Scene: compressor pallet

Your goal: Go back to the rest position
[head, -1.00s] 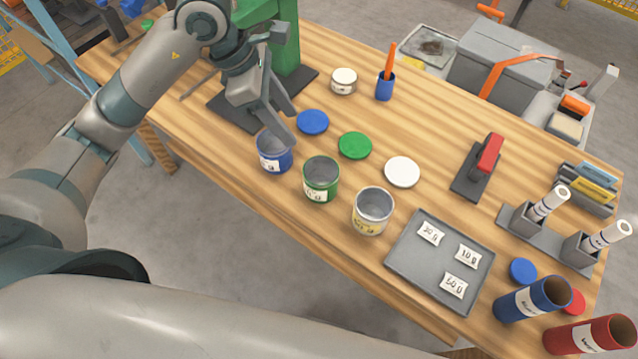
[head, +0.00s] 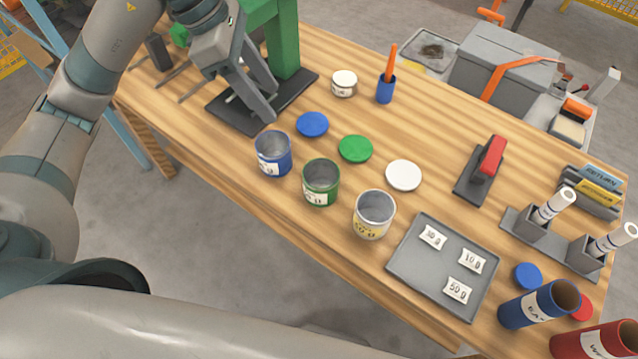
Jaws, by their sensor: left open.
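My left gripper (head: 269,104) is open and empty. It hangs above the dark base plate of the green press (head: 287,40), left of and behind the blue can, with its fingers pointing down and to the right. My left arm comes in from the left edge and passes over the table's left end. My right gripper is not in view. Open cans in blue (head: 273,154), green (head: 321,182) and grey with a yellow label (head: 374,214) stand in a row near the table's front edge. The gripper is apart from all of them.
Blue (head: 312,124), green (head: 356,148) and white (head: 403,175) lids lie behind the cans. A grey tray (head: 415,268) holds three labelled packets. A red-handled tool (head: 490,156), a marker stand (head: 548,243) and blue (head: 538,303) and red (head: 592,342) tubes occupy the right side.

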